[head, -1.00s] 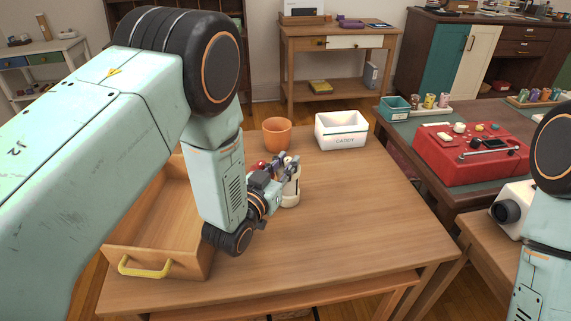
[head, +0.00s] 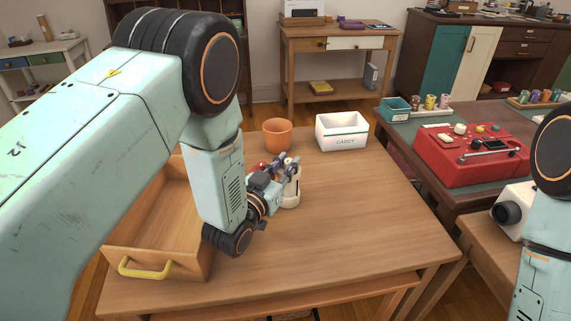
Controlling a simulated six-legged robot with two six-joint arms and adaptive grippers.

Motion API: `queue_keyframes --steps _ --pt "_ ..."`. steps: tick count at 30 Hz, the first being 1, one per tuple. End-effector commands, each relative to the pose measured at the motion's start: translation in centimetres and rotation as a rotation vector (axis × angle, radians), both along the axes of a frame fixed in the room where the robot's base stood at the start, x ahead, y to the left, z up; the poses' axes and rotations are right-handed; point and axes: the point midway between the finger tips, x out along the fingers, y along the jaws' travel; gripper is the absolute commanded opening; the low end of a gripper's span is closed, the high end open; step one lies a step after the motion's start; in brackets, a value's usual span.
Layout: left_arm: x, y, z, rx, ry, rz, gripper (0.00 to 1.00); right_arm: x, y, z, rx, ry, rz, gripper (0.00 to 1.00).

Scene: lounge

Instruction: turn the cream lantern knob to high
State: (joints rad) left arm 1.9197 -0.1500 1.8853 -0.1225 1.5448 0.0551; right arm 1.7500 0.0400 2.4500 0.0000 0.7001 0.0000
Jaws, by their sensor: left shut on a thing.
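The cream lantern (head: 291,195) stands upright on the wooden table, right of the drawer-like wooden box. My left gripper (head: 286,165) is at the lantern's upper part, with its dark fingers shut on it. The fingers and wrist cover much of the lantern, so its knob and the knob's setting cannot be made out. My right arm shows at the right edge, but its gripper is out of the picture.
A wooden drawer box (head: 150,225) with a yellow handle is at the table's left. An orange pot (head: 277,134) and a white caddy (head: 342,130) stand behind the lantern. A red case (head: 470,155) sits on the side table. The table's middle and right are clear.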

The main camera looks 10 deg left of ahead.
Motion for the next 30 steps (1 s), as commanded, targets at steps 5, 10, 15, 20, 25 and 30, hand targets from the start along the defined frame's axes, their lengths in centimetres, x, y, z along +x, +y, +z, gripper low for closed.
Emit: queue_keyframes --steps 5,10,15,20,25,30 --pt "0.0 0.0 0.1 -0.001 -0.002 0.000 0.00 0.0 0.0 0.0 0.000 0.000 0.000 0.33" --pt "0.0 0.0 0.1 -0.001 -0.002 0.000 0.30 0.0 0.0 0.0 0.000 0.000 0.000 0.33" --pt "0.0 0.0 0.0 0.000 -0.001 0.000 0.32 0.0 0.0 0.0 0.000 0.000 0.000 0.33" --pt "0.0 0.0 0.0 0.000 0.000 0.002 0.32 0.0 0.0 0.0 0.000 0.000 0.000 0.33" --pt "-0.1 -0.2 0.0 0.001 0.000 0.036 0.32 0.0 0.0 0.2 0.000 0.000 0.000 0.33" --pt "-2.0 0.3 0.0 0.001 0.004 0.072 0.32 0.0 0.0 0.8 0.000 0.000 0.000 0.33"
